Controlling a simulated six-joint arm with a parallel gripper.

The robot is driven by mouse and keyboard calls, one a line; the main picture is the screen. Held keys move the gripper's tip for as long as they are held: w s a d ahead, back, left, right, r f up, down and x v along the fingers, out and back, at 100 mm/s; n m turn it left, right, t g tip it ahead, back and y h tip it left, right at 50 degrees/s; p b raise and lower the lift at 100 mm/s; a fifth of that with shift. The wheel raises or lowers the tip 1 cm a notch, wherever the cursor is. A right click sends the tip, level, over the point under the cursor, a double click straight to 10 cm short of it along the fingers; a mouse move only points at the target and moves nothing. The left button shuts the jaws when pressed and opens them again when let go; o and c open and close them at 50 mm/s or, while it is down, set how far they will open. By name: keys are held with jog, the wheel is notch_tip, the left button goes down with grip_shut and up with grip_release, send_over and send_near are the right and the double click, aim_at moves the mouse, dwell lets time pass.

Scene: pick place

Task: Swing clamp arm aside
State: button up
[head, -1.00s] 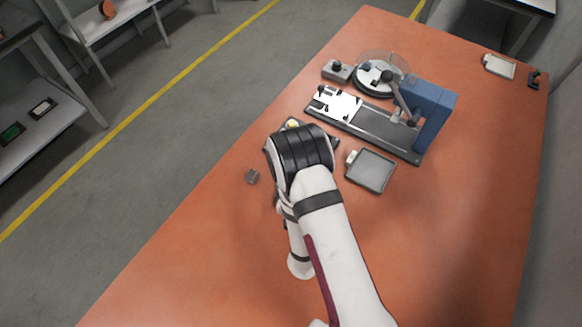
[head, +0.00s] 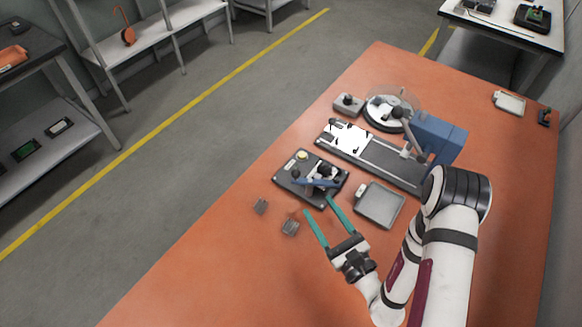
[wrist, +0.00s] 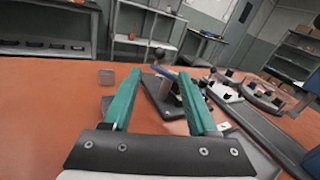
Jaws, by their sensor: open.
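The dark fixture plate (head: 290,184) lies on the orange table, left of the grey tray. A blue clamp arm (head: 312,183) with a black knob lies across it. In the wrist view the blue arm (wrist: 165,72) shows just beyond and between my fingertips, on the dark fixture (wrist: 158,93). My gripper (head: 318,205) has two long green fingers, spread apart with nothing between them. It is at the near side of the fixture, pointing toward the clamp arm. In the wrist view the right finger hides part of the fixture. I cannot tell whether a fingertip touches the clamp.
Two small grey blocks (head: 261,206) (head: 290,227) lie left of my gripper. The grey tray (head: 380,204) is close on the right. Behind stand a long slide with a white plate (head: 347,138) and a blue machine (head: 440,135). The near-left table is clear.

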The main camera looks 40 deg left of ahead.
jog(key=x, duration=1.5)
jog(key=shift+w+a, duration=0.1)
jog(key=shift+a, duration=0.15)
grip_shut()
dwell(0.5)
